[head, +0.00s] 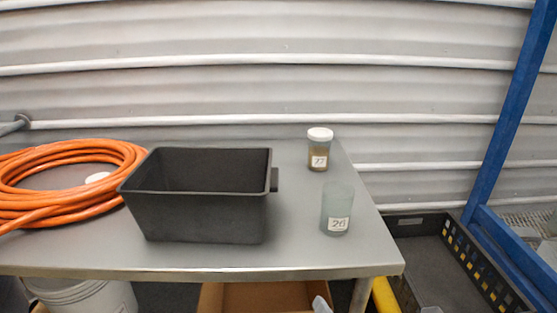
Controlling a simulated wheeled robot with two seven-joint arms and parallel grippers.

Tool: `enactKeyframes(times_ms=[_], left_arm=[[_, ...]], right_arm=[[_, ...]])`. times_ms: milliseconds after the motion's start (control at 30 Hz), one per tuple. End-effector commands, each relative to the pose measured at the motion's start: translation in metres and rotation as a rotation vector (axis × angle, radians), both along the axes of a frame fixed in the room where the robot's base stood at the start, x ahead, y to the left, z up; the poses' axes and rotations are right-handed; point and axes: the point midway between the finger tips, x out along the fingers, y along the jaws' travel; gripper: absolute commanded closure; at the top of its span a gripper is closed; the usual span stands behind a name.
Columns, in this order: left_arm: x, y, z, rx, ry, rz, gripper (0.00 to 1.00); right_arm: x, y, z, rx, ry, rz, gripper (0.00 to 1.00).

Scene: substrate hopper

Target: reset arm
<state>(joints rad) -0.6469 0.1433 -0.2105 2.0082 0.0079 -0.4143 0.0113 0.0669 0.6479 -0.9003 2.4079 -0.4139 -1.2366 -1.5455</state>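No gripper or arm of mine shows in the head view. A black open-topped bin (205,217) stands on the grey table (180,258), with a small tab on its right side. Its low inside is hidden by the front wall. A jar with a white lid (319,150), brown contents and a label that seems to read 77 stands upright at the back right of the table. A pale, frosted container (337,208) labelled 26 stands upright nearer the front right, apart from the bin.
A coiled orange hose (75,202) covers the table's left side. Below are a white bucket (90,296) and a cardboard box (265,298). A dark crate (433,265) and blue frame (507,120) are at the right. The table's front right is clear.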

Motion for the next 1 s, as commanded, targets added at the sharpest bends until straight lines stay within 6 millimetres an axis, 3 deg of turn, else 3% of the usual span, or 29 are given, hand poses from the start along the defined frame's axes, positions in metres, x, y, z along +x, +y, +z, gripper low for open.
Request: enactKeyframes(times_ms=[167, 333, 500, 600, 767, 1000], left_arm=[[0.0, 0.0, 0.001, 0.0, -0.001, 0.0, 0.22], [-0.002, 0.0, 0.0, 0.0, 0.003, 0.001, 0.22], [-0.005, 0.0, -0.002, 0.0, 0.009, 0.0, 0.22], [-0.006, 0.0, -0.003, 0.0, 0.012, 0.001, 0.22], [-0.006, 0.0, -0.003, 0.0, 0.013, 0.001, 0.22], [-0.006, 0.0, -0.003, 0.0, 0.014, 0.001, 0.22]], right_arm=[[-0.003, 0.014, -0.032, 0.389, 0.144, -0.154, 0.16], [-0.012, 0.018, -0.078, 0.932, 0.343, -0.453, 0.16], [-0.037, -0.003, -0.137, 1.579, 0.513, -0.933, 0.16], [-0.054, -0.021, -0.161, 1.843, 0.534, -1.153, 0.16], [-0.07, -0.038, -0.179, 2.049, 0.521, -1.328, 0.16], [-0.071, -0.04, -0.18, 2.076, 0.519, -1.345, 0.16]])
